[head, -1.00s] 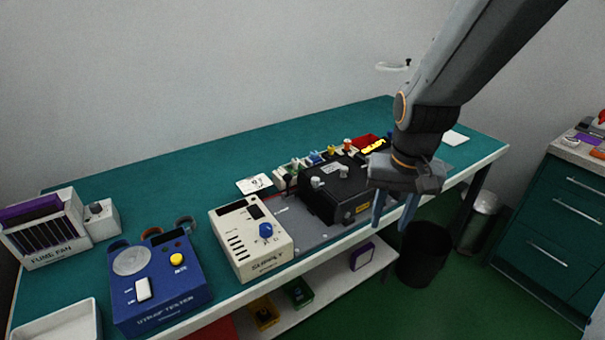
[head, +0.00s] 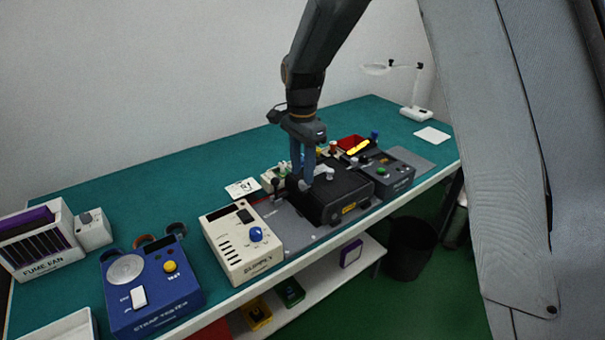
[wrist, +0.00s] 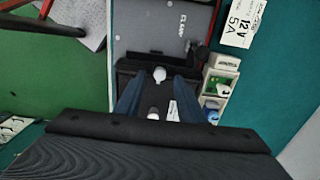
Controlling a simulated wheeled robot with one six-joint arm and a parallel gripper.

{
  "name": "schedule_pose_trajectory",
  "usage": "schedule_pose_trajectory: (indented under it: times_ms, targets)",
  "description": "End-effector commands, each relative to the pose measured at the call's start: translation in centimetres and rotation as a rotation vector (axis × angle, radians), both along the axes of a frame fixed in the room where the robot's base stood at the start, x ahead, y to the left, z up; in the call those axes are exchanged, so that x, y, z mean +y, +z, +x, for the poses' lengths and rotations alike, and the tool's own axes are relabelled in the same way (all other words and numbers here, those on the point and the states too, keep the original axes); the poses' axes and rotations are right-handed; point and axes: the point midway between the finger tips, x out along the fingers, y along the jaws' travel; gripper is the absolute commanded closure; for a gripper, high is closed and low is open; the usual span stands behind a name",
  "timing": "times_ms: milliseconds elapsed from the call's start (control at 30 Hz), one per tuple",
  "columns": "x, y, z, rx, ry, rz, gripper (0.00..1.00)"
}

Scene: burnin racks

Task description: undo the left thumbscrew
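A black box (head: 340,203) sits on the grey plate, with two pale thumbscrews on its top. The left thumbscrew (wrist: 160,74) shows in the wrist view, between my fingertips. The right thumbscrew (head: 330,174) stands clear of my fingers; it also shows in the wrist view (wrist: 153,113). My gripper (head: 304,182) points down over the left end of the box. Its two blue fingers are apart, one on each side of the left thumbscrew, with gaps showing. The exact height of the fingertips is hard to tell.
A cream supply unit (head: 240,240) stands left of the box and a dark unit with a green button (head: 388,172) stands right. Small bins and a red tray (head: 350,142) lie behind. A blue tester (head: 150,285) is at front left.

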Motion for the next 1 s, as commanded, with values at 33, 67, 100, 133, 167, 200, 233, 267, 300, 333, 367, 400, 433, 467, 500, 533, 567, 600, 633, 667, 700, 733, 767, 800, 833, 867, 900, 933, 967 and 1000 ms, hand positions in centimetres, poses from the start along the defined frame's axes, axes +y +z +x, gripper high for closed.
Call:
schedule_pose_trajectory:
  times_ms: [33,67,100,133,167,200,233,267,300,333,367,400,433,467,500,533,567,600,633,667,700,733,767,800,833,867,900,933,967,1000]
  targets:
    - [0.0,-0.6,-0.1,0.002,0.0,0.0,0.65]
    - [0.0,-1.0,-0.1,0.003,0.0,-0.001,0.65]
    - [0.0,-1.5,-0.1,0.002,0.0,0.0,0.65]
    - [0.0,-1.7,-0.1,0.001,0.0,-0.001,0.65]
    - [0.0,-2.0,0.0,0.001,0.0,-0.001,0.65]
    - [0.0,-2.3,0.0,0.001,0.0,-0.001,0.65]
    - [0.0,-2.5,0.0,0.0,0.0,0.0,0.65]
    - [0.0,-2.6,0.0,0.0,0.0,0.0,0.65]
    - [0.0,-2.7,0.0,-0.001,0.001,0.001,0.65]
    - [0.0,-2.8,0.0,-0.001,0.001,0.001,0.65]
    - [0.0,-2.8,0.0,-0.001,0.001,0.001,0.65]
    - [0.0,-2.8,0.0,-0.001,0.001,0.001,0.65]
    - [0.0,-2.8,0.0,-0.002,0.001,0.001,0.65]
    - [0.0,-2.8,0.0,-0.001,0.001,0.001,0.65]
    - [0.0,-2.8,0.0,-0.001,0.001,0.001,0.65]
    - [0.0,-2.8,0.0,-0.001,0.001,0.001,0.65]
    - [0.0,-2.8,0.0,-0.001,0.001,0.001,0.66]
    - [0.0,-2.8,0.0,-0.001,0.001,0.001,0.73]
    - [0.0,-2.8,0.0,-0.001,0.001,0.001,0.78]
    - [0.0,-2.8,0.0,-0.001,0.001,0.001,0.83]
    - [0.0,-2.8,0.0,-0.001,0.001,0.001,0.9]
    - [0.0,-2.8,0.0,-0.001,0.001,0.001,0.95]
    - [0.0,-2.8,0.0,-0.001,0.001,0.001,1.0]
    - [0.0,-2.8,0.0,-0.001,0.001,0.001,1.0]
    - [0.0,-2.8,0.0,-0.001,0.001,0.001,1.0]
    - [0.0,-2.8,0.0,-0.001,0.001,0.001,1.0]
    - [0.0,-2.8,0.0,-0.001,0.003,0.001,1.0]
    - [0.0,-2.8,0.0,-0.001,0.004,0.001,1.0]
    - [0.0,-2.8,0.0,-0.001,0.007,0.001,1.0]
    - [0.0,-2.8,0.0,-0.001,0.013,0.001,1.0]
